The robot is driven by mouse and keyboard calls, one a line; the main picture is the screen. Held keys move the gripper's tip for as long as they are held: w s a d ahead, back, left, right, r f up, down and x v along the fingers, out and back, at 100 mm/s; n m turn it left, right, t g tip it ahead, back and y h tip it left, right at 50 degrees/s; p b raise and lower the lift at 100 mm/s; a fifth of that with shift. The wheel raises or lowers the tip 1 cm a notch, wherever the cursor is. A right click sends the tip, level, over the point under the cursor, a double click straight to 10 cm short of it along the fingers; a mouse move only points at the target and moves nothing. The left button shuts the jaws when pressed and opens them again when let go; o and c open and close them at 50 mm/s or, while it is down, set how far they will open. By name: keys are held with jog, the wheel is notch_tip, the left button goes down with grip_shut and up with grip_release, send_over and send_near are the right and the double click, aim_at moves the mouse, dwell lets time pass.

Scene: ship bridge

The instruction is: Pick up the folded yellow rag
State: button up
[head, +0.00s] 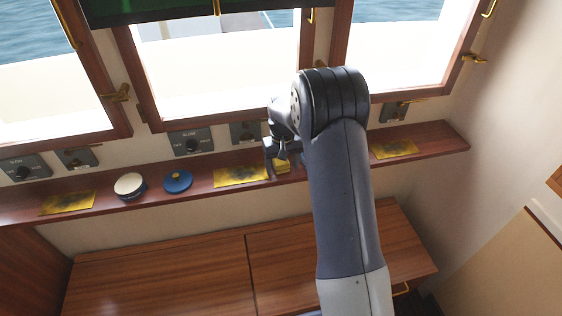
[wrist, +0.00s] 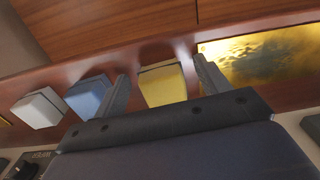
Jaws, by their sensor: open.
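The folded yellow rag (wrist: 163,85) lies on the wooden shelf under the windows. In the wrist view it sits between the two open fingers of my gripper (wrist: 162,88), with a gap on each side. In the head view the yellow rag (head: 282,166) shows just below my gripper (head: 277,156), partly hidden by it. My arm covers the shelf to its right.
A folded blue cloth (wrist: 88,96) and a folded white one (wrist: 38,108) lie beside the left finger. Brass plates (head: 241,175) lie along the shelf (head: 216,163). A white-topped round tin (head: 130,186) and a blue lid (head: 178,181) stand further left.

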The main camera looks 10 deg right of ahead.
aim_at(283, 164)
jog(key=shift+f, duration=0.2)
jog(key=shift+c, duration=0.5)
jog(key=c, duration=1)
jog(key=shift+o, duration=0.2)
notch_tip(283, 164, up, 10)
jog(key=shift+r+b, duration=0.1)
jog(key=shift+b, duration=1.05)
